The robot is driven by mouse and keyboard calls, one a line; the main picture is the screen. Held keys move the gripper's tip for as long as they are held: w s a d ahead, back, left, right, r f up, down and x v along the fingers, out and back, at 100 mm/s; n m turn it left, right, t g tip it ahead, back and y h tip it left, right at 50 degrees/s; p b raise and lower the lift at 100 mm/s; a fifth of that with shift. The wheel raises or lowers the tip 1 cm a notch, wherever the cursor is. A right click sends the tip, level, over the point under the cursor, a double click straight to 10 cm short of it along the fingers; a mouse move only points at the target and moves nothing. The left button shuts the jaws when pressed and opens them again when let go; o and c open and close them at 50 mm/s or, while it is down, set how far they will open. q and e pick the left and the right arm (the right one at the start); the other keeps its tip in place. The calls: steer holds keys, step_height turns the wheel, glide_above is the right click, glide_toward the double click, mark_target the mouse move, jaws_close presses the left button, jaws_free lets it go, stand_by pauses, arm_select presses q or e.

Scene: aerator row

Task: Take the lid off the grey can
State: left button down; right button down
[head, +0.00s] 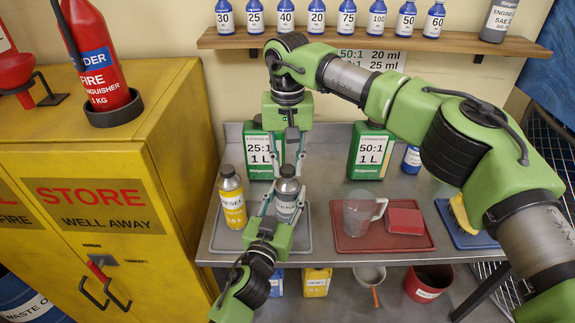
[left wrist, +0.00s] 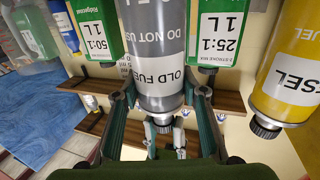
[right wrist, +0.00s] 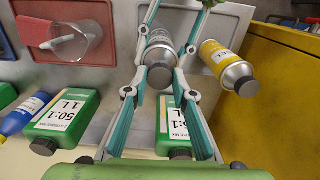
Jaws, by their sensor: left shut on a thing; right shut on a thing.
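The grey can (head: 286,204) stands upright on a grey tray beside a yellow can. Its label reads old fuel, do not use, in the left wrist view (left wrist: 157,62). A dark grey lid (head: 287,171) sits on its top; it also shows in the right wrist view (right wrist: 160,76). My left gripper (head: 284,198) comes from the front and is shut on the can's body, one finger on each side. My right gripper (head: 288,168) reaches down from above and is shut on the lid. The lid appears seated on the can; its threads cannot be seen.
The yellow diesel can (head: 232,200) stands close on the left. Two green 1 L containers (head: 260,150) (head: 369,152) stand behind. The yellow cabinet (head: 100,200) borders the bench at left.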

mark_target(287, 169)
steer(key=shift+r, duration=0.75)
steer(key=shift+r, duration=2)
arm_select(q)
steer(key=c, duration=1.2)
jaws_free()
